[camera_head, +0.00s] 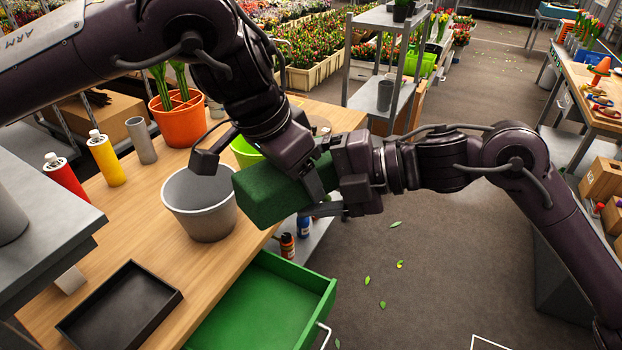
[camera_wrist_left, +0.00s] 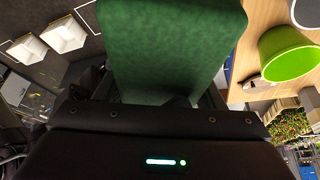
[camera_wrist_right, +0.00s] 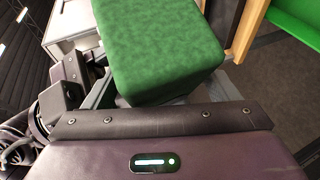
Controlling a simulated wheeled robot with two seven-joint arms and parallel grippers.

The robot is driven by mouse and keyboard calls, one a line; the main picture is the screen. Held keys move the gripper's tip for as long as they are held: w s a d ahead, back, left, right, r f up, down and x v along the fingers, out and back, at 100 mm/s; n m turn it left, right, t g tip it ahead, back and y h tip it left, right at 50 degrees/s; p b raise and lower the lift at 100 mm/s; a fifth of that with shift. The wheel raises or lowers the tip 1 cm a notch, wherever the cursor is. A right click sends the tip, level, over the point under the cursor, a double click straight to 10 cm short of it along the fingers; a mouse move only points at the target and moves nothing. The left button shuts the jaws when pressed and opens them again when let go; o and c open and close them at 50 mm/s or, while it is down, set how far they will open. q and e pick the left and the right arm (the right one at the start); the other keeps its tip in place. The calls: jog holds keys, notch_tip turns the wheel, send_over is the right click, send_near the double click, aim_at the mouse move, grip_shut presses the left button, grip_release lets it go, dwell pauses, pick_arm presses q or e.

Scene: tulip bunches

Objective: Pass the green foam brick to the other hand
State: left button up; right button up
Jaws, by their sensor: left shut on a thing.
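The green foam brick (camera_head: 268,194) is held in the air above the floor, beside the bench's right edge. My left gripper (camera_head: 308,178) is shut on it from above. The brick fills the upper middle of the left wrist view (camera_wrist_left: 165,45). My right gripper (camera_head: 328,192) is at the brick's right end, its fingers on either side of it. In the right wrist view the brick (camera_wrist_right: 158,50) stands between the right fingers, which look open around it. The exact contact there is partly hidden.
A grey bucket (camera_head: 203,210) stands on the wooden bench just left of the brick. An open green drawer (camera_head: 305,282) juts out below. A black tray (camera_head: 120,310), an orange pot (camera_head: 180,118) and bottles stand on the bench.

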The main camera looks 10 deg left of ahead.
pick_arm(q)
jog(key=shift+d+r, duration=0.1)
pick_arm(e)
jog(key=shift+f, duration=0.15)
jog(key=c, duration=0.6)
pick_arm(q)
jog(key=o, duration=0.6)
pick_arm(e)
jog(key=shift+c, duration=0.4)
pick_arm(q)
jog(key=shift+o, duration=1)
pick_arm(e)
jog(key=c, duration=0.4)
pick_arm(q)
jog(key=shift+o, duration=1.2)
pick_arm(e)
jog(key=shift+c, duration=0.5)
